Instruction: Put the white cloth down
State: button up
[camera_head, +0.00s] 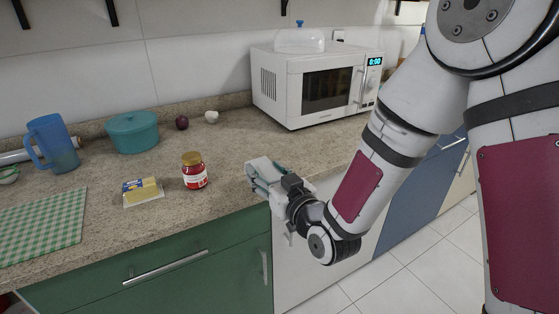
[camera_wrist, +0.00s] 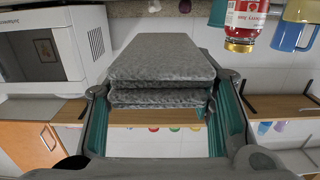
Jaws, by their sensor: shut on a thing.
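The white cloth (camera_wrist: 160,65) is a folded, layered pad that looks grey and textured in the wrist view. My gripper (camera_wrist: 165,112) is shut on it, with a teal-lined finger on either side. In the head view my gripper (camera_head: 262,178) is at the counter's front edge, right of the red jar. Only a pale bit of the cloth (camera_head: 259,164) shows there, between the fingers. I cannot tell whether the cloth touches the counter.
The counter (camera_head: 232,146) is clear behind my gripper, up to the white microwave (camera_head: 315,85). A red-labelled jar (camera_head: 194,171) and a butter dish (camera_head: 142,192) stand to the left. Further left are a teal pot (camera_head: 133,132), a blue pitcher (camera_head: 52,143) and a green checked mat (camera_head: 42,228).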

jog(key=w, duration=0.4)
jog(key=w+a, duration=0.1)
jog(key=w, duration=0.3)
jog(key=w+f, duration=0.1)
jog(key=w, duration=0.4)
jog(key=shift+w+a+f, duration=0.1)
jog(key=shift+a, duration=0.2)
jog(key=shift+w+f+b, duration=0.2)
jog(key=shift+f+b, duration=0.1)
jog(key=shift+f, duration=1.5)
jog(key=shift+f+b, duration=0.15)
jog(key=shift+b, duration=0.15)
jog(key=o, duration=1)
jog(key=shift+s+d+r, duration=0.1)
jog(key=shift+s+r, duration=0.1)
jog(key=shift+s, duration=0.05)
jog(key=p+v, duration=0.1)
jog(key=v, duration=1)
jog(key=shift+s+d, duration=0.15)
jog(key=shift+s, duration=0.1)
